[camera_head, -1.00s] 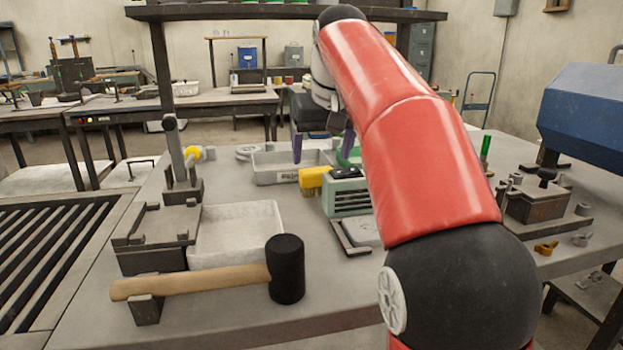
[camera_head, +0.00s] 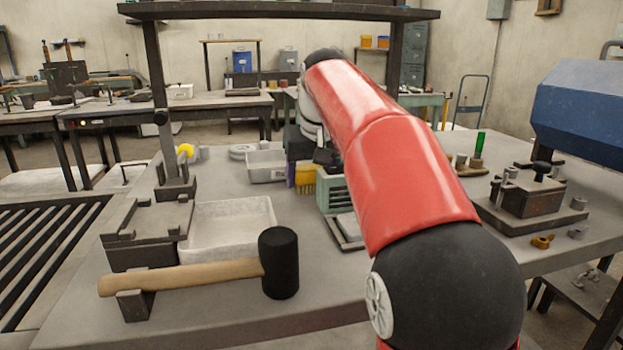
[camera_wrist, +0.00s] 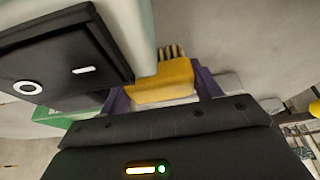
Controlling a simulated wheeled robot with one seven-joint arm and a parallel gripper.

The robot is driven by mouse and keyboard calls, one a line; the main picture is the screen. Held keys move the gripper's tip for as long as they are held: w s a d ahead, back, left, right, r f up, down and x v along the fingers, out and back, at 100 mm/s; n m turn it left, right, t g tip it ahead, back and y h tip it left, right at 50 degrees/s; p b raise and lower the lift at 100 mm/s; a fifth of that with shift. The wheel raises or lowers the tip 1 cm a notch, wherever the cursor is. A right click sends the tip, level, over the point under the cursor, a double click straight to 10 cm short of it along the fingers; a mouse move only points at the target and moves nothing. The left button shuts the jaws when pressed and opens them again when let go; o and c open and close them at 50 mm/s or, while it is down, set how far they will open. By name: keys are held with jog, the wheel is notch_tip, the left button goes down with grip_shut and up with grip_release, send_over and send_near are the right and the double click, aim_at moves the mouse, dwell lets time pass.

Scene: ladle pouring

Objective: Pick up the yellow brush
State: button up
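The yellow brush (camera_head: 306,178) stands on the bench with its bristles down, left of a pale green slatted box (camera_head: 333,193). In the wrist view, the brush's yellow block (camera_wrist: 160,84) lies between the two purple fingers of my gripper (camera_wrist: 163,92), with its dark bristles pointing away. Both fingers lie close against its sides in the picture; I cannot tell whether they press on it. In the head view, one purple finger (camera_head: 290,175) shows at the brush's left edge. The other finger is hidden there, and my arm covers what lies behind it.
A grey tray (camera_head: 266,177) stands just left of the brush. A mallet (camera_head: 279,263) and a white tray (camera_head: 262,213) are at the front left. A dark fixture (camera_head: 528,197) stands right of my arm.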

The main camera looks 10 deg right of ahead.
aim_at(312, 167)
jog(key=shift+c, duration=0.8)
jog(key=shift+r, duration=0.15)
notch_tip(312, 167, up, 8)
jog(key=p, duration=0.2)
jog(key=shift+w+p, duration=0.1)
jog(key=shift+p, duration=0.3)
jog(key=shift+r, duration=0.9)
